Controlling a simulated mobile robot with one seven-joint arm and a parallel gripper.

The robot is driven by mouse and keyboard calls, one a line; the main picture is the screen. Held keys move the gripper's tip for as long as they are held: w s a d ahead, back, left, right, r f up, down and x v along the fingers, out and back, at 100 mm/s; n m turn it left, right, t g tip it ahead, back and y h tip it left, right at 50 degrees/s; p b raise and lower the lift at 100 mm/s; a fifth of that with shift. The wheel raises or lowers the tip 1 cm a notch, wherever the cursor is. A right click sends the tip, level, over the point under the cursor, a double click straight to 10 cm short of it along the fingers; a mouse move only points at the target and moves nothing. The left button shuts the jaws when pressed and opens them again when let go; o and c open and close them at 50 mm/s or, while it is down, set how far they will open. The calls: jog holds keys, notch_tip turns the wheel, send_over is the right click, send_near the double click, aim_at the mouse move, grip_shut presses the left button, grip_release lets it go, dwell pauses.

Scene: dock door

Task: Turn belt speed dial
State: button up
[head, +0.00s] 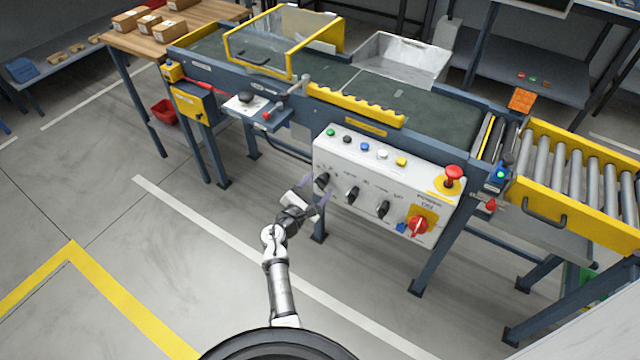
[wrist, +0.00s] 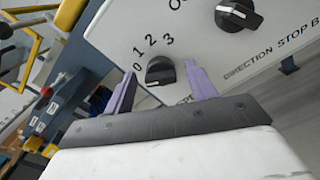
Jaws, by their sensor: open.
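The belt speed dial is probably the black knob (wrist: 160,71) with the numbers 0 to 3 around it on the white control panel; its label is mostly hidden. In the head view it is the leftmost black knob (head: 322,181) in the lower row. My gripper (wrist: 160,72) is open, its two purple fingers on either side of this knob in the wrist view. I cannot tell whether they touch it. In the head view my gripper (head: 315,198) is at the panel's lower left corner.
The panel (head: 375,165) also holds two more black knobs (head: 352,194) (head: 384,209), several coloured buttons, a red emergency stop (head: 453,175) and a red rotary switch (head: 418,226). The conveyor (head: 440,115) runs above it. The floor in front is clear.

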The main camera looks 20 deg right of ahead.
jog(key=b+v, duration=0.1)
jog(key=v, duration=1.1)
jog(key=shift+b, duration=0.3)
